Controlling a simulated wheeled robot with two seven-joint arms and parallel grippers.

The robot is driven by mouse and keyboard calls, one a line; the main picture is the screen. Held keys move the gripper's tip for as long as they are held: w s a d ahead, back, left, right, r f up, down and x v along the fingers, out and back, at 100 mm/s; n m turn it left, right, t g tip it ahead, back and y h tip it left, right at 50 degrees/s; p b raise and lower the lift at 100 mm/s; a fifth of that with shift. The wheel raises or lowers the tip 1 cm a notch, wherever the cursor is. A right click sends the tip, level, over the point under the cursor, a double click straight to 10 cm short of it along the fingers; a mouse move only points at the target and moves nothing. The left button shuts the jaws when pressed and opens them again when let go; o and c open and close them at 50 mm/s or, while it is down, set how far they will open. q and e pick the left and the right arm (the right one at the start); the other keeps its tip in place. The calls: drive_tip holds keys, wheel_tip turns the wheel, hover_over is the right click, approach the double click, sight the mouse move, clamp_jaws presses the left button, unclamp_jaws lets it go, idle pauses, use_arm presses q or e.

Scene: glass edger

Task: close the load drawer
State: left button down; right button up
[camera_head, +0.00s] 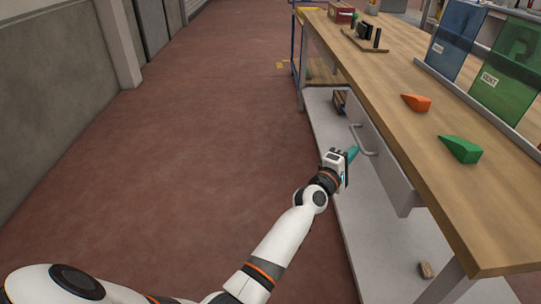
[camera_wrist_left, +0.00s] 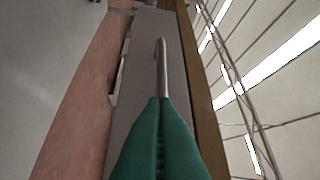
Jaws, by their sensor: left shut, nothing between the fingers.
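The load drawer (camera_head: 386,158) is a light grey front under the workbench's wooden top, with a metal bar handle (camera_head: 366,140) on it. I cannot tell how far it stands out. The wrist view shows the grey drawer front (camera_wrist_left: 146,60) and the handle (camera_wrist_left: 162,68) straight ahead of the fingers. My left gripper (camera_head: 352,153) has teal fingers, shut and empty, at the handle's near end. The fingers (camera_wrist_left: 160,125) overlap the handle's lower end in the wrist view; I cannot tell if they touch it. My right gripper is not in view.
The workbench top (camera_head: 400,95) carries an orange wedge (camera_head: 416,102), a green wedge (camera_head: 460,149) and upright blue (camera_head: 457,40) and green (camera_head: 508,80) panels. A lower grey shelf (camera_head: 375,225) holds a small brown block (camera_head: 425,269). The red-brown floor (camera_head: 200,130) on the left is clear.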

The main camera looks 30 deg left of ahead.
use_arm(q)
drive_tip(key=shift+w+d+r, duration=0.15)
drive_tip(key=shift+w+d, duration=0.35)
drive_tip(key=shift+d, duration=0.35)
drive_tip(key=shift+d+r, duration=0.1)
